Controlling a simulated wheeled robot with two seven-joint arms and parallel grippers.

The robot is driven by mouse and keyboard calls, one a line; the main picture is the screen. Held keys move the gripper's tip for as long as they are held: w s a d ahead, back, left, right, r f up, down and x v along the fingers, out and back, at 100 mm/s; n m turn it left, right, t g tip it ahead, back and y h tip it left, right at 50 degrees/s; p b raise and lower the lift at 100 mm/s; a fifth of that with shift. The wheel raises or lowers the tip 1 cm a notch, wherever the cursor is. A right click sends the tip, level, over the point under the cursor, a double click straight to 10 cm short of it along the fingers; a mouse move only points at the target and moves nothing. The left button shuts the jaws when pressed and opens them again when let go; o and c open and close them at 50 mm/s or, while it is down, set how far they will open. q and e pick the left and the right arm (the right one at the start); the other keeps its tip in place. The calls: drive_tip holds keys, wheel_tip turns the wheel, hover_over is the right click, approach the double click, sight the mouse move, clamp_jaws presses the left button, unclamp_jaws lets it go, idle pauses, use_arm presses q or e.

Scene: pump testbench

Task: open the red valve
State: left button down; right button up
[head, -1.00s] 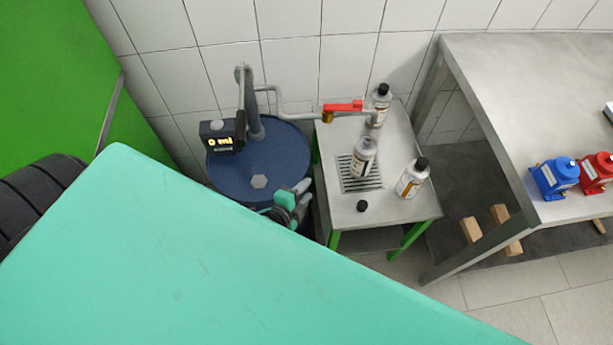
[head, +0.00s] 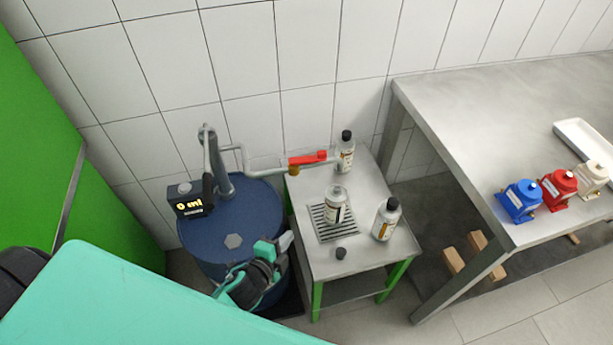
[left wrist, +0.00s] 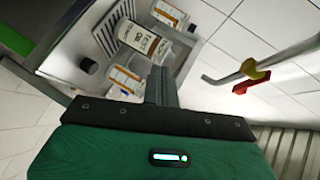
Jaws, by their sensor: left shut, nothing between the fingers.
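The red valve (head: 308,158) is a red lever on the grey spout pipe, with a brass body below it, above the back of the small steel table. The lever lies along the pipe. In the left wrist view the red lever (left wrist: 241,88) and the yellow valve body are at the right. My left gripper (head: 283,243) is shut and empty beside the blue drum's right side, in front of and below the valve, apart from it. It also shows in the left wrist view (left wrist: 161,85). My right gripper is not in view.
The blue drum (head: 205,235) carries a pump with a display (head: 189,205). Bottles, including one on the grate (head: 336,204), and a black cap (head: 340,253) stand on the small table (head: 300,205). A steel workbench (head: 440,95) stands at the right.

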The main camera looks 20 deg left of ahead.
sight(322, 155)
use_arm(q)
drive_tip(key=d+r+m+t+h, duration=0.3)
drive_tip(key=r+m, duration=0.2)
drive_tip(key=r, duration=1.2)
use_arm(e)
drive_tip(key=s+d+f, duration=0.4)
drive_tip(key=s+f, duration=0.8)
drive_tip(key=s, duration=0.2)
use_arm(q)
drive_tip(key=w+a+p+x, duration=0.1)
drive_tip(key=p+x, duration=0.3)
drive_tip(key=x, duration=0.8)
drive_tip(key=shift+w+a, duration=0.35)
drive_tip(key=shift+a, duration=0.45)
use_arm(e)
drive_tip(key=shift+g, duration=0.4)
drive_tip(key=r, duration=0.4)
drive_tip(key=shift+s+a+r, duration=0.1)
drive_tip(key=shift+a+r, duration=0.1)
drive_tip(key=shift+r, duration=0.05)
